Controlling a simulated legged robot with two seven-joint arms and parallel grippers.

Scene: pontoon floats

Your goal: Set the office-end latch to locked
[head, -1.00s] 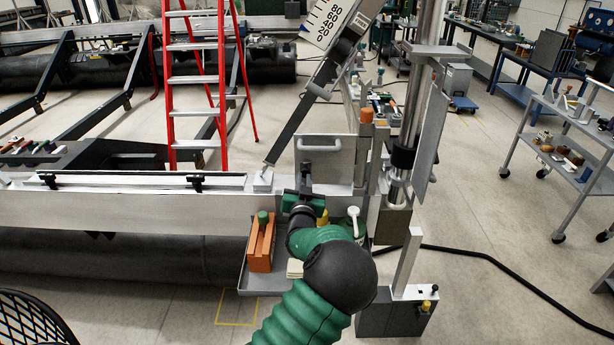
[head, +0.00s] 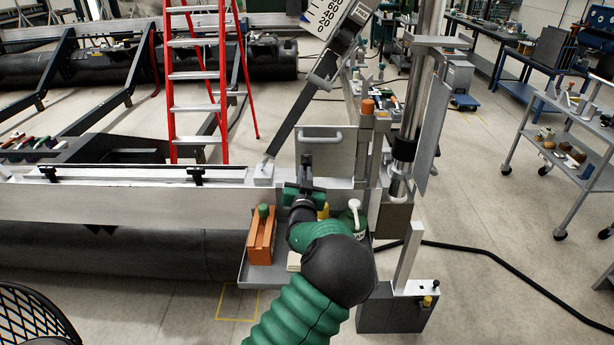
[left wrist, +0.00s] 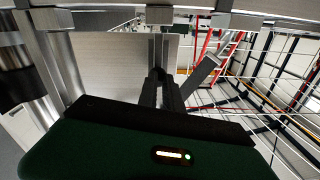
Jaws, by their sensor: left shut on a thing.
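My left gripper (head: 306,168) reaches up to the beam end, in front of a grey panel with a handle (head: 320,136). In the left wrist view its dark fingers (left wrist: 161,84) are shut on a narrow grey upright piece (left wrist: 158,50), which looks like the latch lever. The piece stands in front of a pale panel (left wrist: 110,60). My fingers and wrist hide most of it in the head view. I cannot tell which position the latch is in. My right gripper is not in view.
A slanted grey arm (head: 294,122) stands left of the panel and posts (head: 364,150) stand right. A red ladder (head: 197,75) is behind.

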